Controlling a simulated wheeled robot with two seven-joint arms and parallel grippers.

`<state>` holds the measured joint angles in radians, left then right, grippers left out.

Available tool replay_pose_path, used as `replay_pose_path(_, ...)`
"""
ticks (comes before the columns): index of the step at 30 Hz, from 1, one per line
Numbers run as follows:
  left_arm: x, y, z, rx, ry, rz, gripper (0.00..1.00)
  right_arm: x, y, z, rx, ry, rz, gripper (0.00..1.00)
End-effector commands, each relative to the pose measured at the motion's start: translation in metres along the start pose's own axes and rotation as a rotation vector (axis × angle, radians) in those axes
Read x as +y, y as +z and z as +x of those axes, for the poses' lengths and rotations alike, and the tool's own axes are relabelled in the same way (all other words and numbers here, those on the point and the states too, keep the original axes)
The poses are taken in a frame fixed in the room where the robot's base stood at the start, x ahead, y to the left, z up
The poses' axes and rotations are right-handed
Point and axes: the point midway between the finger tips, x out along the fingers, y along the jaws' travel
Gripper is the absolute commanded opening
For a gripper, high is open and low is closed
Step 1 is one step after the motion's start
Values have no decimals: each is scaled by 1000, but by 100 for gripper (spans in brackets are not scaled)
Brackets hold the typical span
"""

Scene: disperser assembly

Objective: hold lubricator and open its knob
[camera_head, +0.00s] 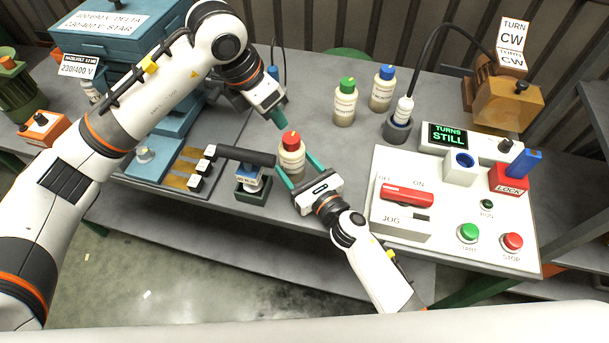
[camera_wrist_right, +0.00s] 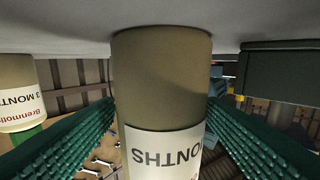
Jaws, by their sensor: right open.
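The lubricator, a cream bottle with a red knob (camera_head: 291,153), stands upright on the grey bench. My right gripper (camera_head: 295,162) is open, with one green finger on each side of the bottle's lower body. In the right wrist view the bottle (camera_wrist_right: 162,80) stands between the ribbed fingers (camera_wrist_right: 160,135), its label upside down. Gaps show there, so the fingers look apart from it. My left gripper (camera_head: 281,117) is just above and left of the red knob, pointing down towards it. Its fingers overlap, so their opening is hidden.
A green-capped bottle (camera_head: 345,103) and a blue-capped bottle (camera_head: 382,88) stand behind. A black bar (camera_head: 245,155) and a small dark green stand (camera_head: 252,190) are close at left. The white control panel (camera_head: 450,205) lies right. Bench around the green-capped bottle is clear.

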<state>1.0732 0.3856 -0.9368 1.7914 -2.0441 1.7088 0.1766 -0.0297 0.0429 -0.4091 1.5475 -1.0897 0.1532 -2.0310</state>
Motion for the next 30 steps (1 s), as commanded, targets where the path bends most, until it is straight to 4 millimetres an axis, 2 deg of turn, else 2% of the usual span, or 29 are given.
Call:
replay_pose_path(3, 0, 0, 0, 0, 0, 0, 36, 0, -1, 19, 1, -1, 2, 65)
replay_pose_path(7, 0, 0, 0, 0, 0, 0, 36, 0, 0, 31, 0, -1, 1, 65)
replay_pose_path(18, 0, 0, 0, 0, 0, 0, 36, -1, 0, 37, 0, -2, 1, 65)
replay_pose_path(20, 0, 0, 0, 0, 0, 0, 36, -1, 0, 37, 0, -2, 1, 56)
replay_pose_path(27, 0, 0, 0, 0, 0, 0, 36, -1, 0, 37, -1, -2, 1, 17)
replay_pose_path(28, 0, 0, 0, 0, 0, 0, 36, -1, 0, 37, -1, -2, 1, 52)
replay_pose_path(30, 0, 0, 0, 0, 0, 0, 36, -1, 0, 37, -1, -2, 1, 40)
